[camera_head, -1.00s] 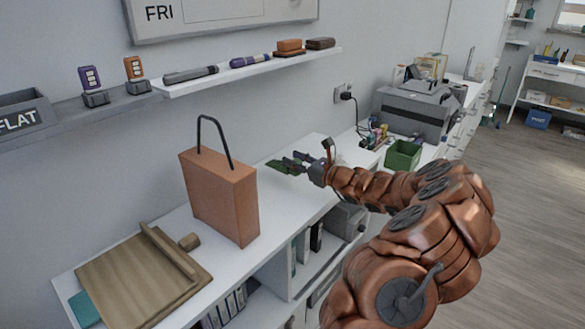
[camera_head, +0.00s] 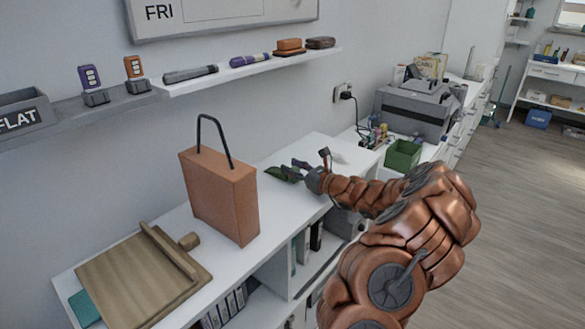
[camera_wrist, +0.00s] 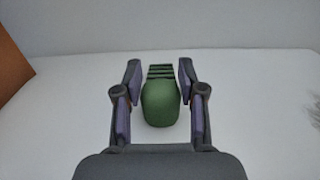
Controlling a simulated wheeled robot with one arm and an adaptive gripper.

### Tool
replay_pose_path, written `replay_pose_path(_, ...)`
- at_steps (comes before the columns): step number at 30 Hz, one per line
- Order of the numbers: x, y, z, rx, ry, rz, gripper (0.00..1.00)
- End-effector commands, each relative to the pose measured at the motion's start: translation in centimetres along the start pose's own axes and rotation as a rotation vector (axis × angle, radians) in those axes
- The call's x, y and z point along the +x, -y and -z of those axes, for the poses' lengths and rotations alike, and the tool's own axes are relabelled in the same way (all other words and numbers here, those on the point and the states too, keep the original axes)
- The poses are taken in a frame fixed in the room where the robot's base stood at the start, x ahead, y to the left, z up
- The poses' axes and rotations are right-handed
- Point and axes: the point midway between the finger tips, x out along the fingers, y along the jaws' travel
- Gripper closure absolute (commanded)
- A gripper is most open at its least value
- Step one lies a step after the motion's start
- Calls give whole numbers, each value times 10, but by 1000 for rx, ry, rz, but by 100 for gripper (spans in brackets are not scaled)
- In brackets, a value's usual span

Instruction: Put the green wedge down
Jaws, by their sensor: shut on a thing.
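The green wedge (camera_wrist: 160,104) shows in the wrist view between the two fingers of my gripper (camera_wrist: 160,72), with a dark ribbed part at its far end. My gripper is shut on it. In the head view the wedge (camera_head: 280,174) is a small dark green shape at the tips of my gripper (camera_head: 291,169), low over the white desk top (camera_head: 310,205), right of the orange bag-like box. I cannot tell whether its underside touches the desk.
The orange box with a black handle (camera_head: 222,195) stands left of my gripper. A green open bin (camera_head: 402,155) and a grey printer-like machine (camera_head: 417,108) stand to the right. A wall shelf (camera_head: 250,72) holds several small items. Desk around the wedge is clear.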

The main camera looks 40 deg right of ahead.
Motion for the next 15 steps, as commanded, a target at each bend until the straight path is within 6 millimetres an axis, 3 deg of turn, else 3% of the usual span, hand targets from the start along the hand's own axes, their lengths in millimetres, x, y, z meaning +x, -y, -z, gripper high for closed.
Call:
replay_pose_path(7,0,0,0,0,0,0,36)
replay_pose_path(15,0,0,0,0,-1,-1,35)
